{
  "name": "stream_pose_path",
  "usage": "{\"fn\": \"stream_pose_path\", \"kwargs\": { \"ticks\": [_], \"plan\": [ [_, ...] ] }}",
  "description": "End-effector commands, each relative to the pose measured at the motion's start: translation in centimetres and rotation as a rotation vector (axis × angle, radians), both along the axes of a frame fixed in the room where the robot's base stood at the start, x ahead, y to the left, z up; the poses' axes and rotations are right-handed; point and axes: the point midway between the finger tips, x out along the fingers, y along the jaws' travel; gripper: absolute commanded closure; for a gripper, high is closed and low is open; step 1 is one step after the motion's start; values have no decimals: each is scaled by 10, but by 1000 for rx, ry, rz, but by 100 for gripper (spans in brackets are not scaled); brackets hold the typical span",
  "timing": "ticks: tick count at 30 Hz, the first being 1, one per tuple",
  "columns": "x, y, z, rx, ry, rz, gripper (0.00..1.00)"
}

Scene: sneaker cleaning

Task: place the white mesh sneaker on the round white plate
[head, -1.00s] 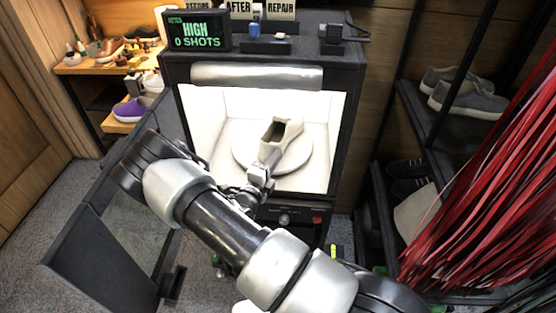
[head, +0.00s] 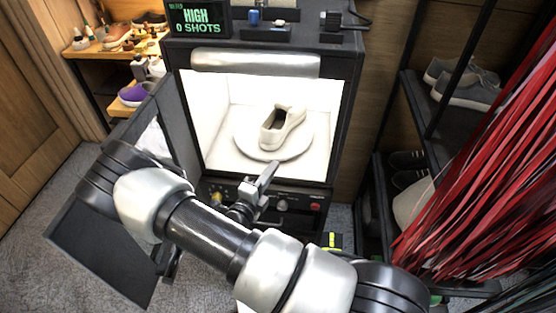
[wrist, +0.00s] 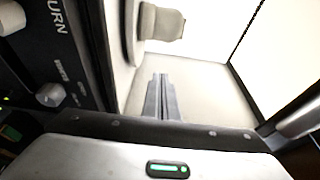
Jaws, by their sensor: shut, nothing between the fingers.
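My gripper (head: 272,168) is in front of the box's opening, below and apart from the sneaker. Its fingers (wrist: 163,80) are shut together with nothing between them.
The box's door (head: 105,235) hangs open at the left, close to my arm. A control panel with knobs (head: 282,205) lies below the opening. A shoe rack (head: 455,110) and red strips (head: 490,180) stand at the right.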

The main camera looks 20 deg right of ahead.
Motion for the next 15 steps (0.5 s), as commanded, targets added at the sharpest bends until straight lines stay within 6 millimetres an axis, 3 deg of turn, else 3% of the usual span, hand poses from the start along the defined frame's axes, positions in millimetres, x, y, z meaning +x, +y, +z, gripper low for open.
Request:
{"fn": "stream_pose_path", "kwargs": {
  "ticks": [2,4,10,12,15],
  "plan": [
    [2,-2,1,0,-4,1,100],
    [21,-21,3,3,-15,9,100],
    [93,-105,11,2,-13,78,100],
    [105,-121,12,-2,-5,95,100],
    [115,-131,12,1,-1,104,100]
  ]
}}
